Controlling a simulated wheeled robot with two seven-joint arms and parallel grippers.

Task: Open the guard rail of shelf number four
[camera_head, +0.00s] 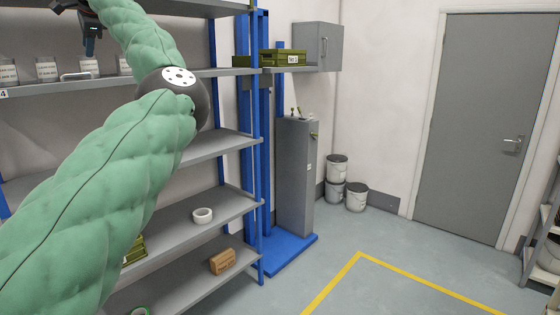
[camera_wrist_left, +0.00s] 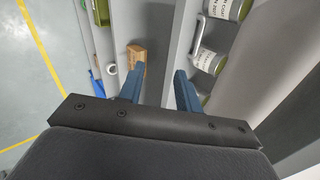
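The shelf marked 4 (camera_head: 215,72) runs across the upper left of the head view, its number tag at the far left of its front edge. A pale, handle-like bar (camera_head: 77,77) is at that edge in front of the jars; it also shows in the left wrist view (camera_wrist_left: 197,38). I cannot tell how the guard rail is fixed. My left gripper (camera_head: 89,48) points down near the jars, above the bar in the picture. In the left wrist view its two blue fingers (camera_wrist_left: 160,90) are apart with nothing between them. My right gripper is not in view.
Labelled jars (camera_head: 46,69) stand in a row on the shelf. Lower shelves hold a white tape roll (camera_head: 203,215) and a brown block (camera_head: 223,261). A blue upright (camera_head: 255,130) bounds the rack at right. Open floor (camera_head: 400,285) lies beyond, before a grey door (camera_head: 475,120).

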